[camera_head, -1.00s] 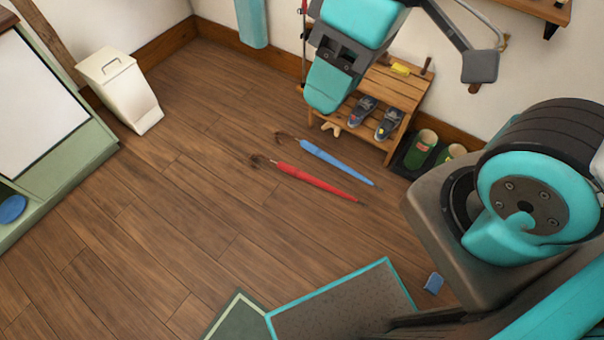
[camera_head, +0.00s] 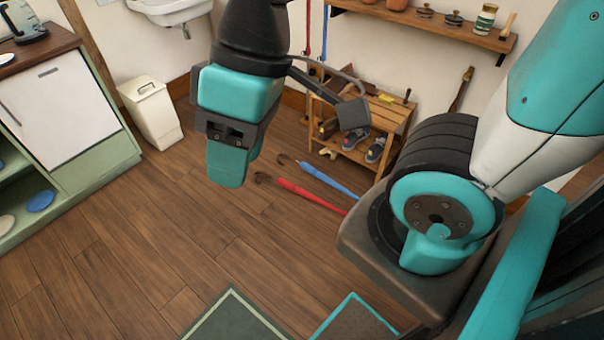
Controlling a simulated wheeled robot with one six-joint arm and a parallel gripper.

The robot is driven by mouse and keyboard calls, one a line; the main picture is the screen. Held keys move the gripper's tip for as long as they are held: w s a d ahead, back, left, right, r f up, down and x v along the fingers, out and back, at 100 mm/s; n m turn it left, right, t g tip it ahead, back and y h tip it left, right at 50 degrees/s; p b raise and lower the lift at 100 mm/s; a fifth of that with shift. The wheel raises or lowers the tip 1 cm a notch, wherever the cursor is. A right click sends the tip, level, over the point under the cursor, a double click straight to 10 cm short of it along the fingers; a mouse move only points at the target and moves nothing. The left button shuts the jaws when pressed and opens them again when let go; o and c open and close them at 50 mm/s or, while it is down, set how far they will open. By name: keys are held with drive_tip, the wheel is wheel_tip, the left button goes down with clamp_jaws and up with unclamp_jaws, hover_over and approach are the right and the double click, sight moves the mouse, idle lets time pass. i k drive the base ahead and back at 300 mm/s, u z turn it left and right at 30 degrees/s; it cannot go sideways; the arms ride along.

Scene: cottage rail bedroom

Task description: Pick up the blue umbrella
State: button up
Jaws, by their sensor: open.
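The blue umbrella (camera_head: 330,180) lies on the wooden floor in front of the shoe bench, its dark hooked handle at the left end. Its right end is hidden behind my arm. A red umbrella (camera_head: 305,193) lies beside it, nearer to me and roughly parallel. My gripper (camera_head: 228,170) hangs in the air with its teal fingers pointing down, to the left of both umbrellas in the picture. It is open, and I see nothing held in it.
A wooden bench (camera_head: 395,115) with shoes stands behind the umbrellas, against the wall. A white bin (camera_head: 152,112) and a green cabinet (camera_head: 95,140) stand at left. Mats (camera_head: 235,318) lie at the bottom. The floor at left centre is clear.

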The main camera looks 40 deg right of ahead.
sight(311, 170)
drive_tip(key=u, duration=0.15)
drive_tip(key=i, duration=2.3)
drive_tip(key=z, duration=1.6)
drive_tip(key=i, duration=0.85)
drive_tip(key=z, duration=0.95)
